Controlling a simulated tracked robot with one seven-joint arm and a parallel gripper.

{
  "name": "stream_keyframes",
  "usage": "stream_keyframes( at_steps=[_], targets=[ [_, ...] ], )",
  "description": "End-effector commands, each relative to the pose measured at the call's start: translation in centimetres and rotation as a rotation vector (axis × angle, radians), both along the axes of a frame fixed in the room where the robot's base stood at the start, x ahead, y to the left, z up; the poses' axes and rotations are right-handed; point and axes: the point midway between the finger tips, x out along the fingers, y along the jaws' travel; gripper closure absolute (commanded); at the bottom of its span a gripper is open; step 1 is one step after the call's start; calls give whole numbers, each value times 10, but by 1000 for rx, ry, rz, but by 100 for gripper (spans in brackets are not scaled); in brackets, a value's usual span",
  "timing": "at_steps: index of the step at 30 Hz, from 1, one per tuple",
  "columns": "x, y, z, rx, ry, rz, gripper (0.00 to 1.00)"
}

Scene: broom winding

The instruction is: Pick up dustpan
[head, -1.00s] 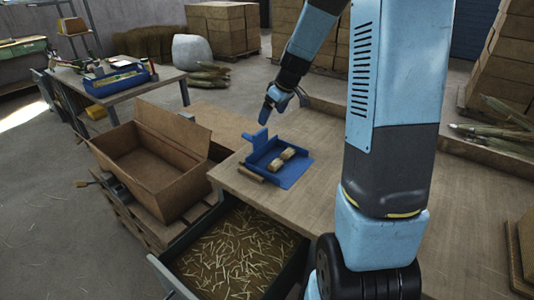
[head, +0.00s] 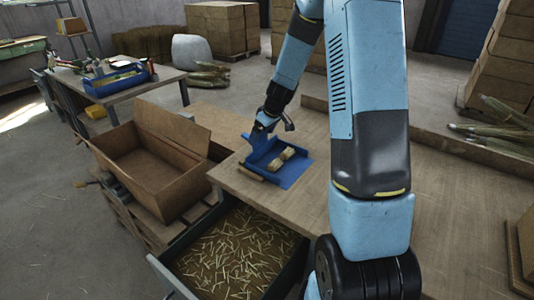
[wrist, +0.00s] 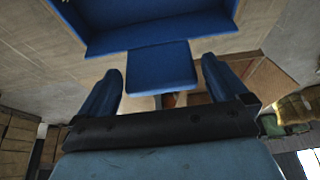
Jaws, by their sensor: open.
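My gripper (wrist: 160,90) is open, with one blue finger on each side of the handle. In the wrist view a gap shows between each finger and the handle. In the head view my gripper (head: 262,135) is at the dustpan's back end, and its fingers are hard to tell from the blue handle.
A short wooden piece (head: 251,173) lies beside the dustpan near the table edge. An open drawer (head: 235,250) with straw is below in front. A brown open box (head: 150,170) stands to the left. The table (head: 315,140) is bare right of the dustpan.

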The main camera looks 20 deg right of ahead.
Motion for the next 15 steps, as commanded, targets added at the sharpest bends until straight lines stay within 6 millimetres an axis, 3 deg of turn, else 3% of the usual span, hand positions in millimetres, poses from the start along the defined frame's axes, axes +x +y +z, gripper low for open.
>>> stream_keyframes(
  at_steps=[6,15],
  targets=[
    [9,6,-23,0,1,0,0],
    [11,8,-28,-1,-1,1,0]
  ],
)
